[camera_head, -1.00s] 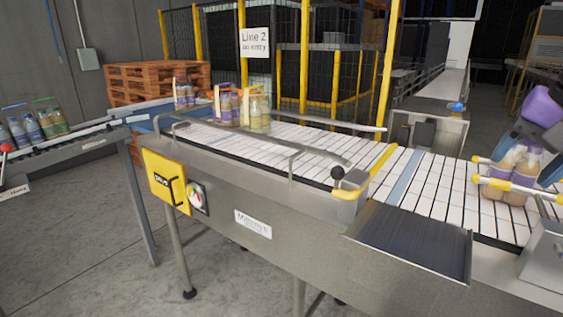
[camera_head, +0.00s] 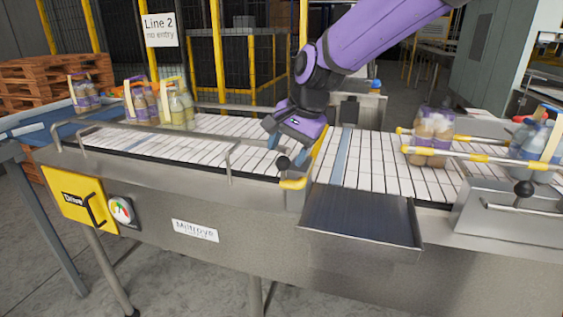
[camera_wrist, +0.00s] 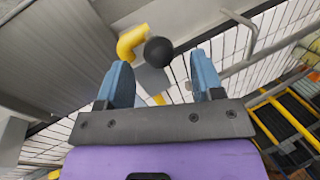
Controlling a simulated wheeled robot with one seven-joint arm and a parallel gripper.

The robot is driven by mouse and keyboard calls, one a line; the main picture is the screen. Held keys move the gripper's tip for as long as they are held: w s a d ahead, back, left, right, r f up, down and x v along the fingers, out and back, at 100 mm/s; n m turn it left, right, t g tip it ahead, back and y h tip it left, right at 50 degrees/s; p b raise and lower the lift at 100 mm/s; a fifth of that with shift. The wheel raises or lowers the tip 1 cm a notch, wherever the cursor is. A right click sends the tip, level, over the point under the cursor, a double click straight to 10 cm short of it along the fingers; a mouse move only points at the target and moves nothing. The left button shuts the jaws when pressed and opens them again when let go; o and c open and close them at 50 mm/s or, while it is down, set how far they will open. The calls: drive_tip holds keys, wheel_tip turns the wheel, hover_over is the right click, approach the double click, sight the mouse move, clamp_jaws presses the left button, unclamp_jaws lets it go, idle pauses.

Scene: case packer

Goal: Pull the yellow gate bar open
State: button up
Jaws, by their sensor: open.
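The yellow gate bar (camera_head: 318,143) lies across the white slatted conveyor, next to a blue strip. Its near end bends at the conveyor's front edge and carries a black ball knob (camera_head: 283,163). My gripper (camera_head: 276,152) is just above and beside the knob, pointing down. In the wrist view the gripper's two blue fingers (camera_wrist: 163,85) are apart with nothing between them. The knob (camera_wrist: 158,52) shows just beyond the fingertips, with the yellow bend (camera_wrist: 131,41) to its left. My gripper hides part of the bar's middle in the wrist view.
Bottle packs (camera_head: 176,108) stand on the belt at the left. Another pack (camera_head: 431,137) stands at the right between yellow-tipped rails (camera_head: 470,158). A metal side rail (camera_head: 229,150) runs left of the gate. A dark chute (camera_head: 361,215) slopes off the front edge.

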sight(286, 157)
drive_tip(key=shift+x, duration=1.9)
drive_tip(key=shift+c, duration=0.2)
drive_tip(key=shift+s, duration=0.1)
clamp_jaws()
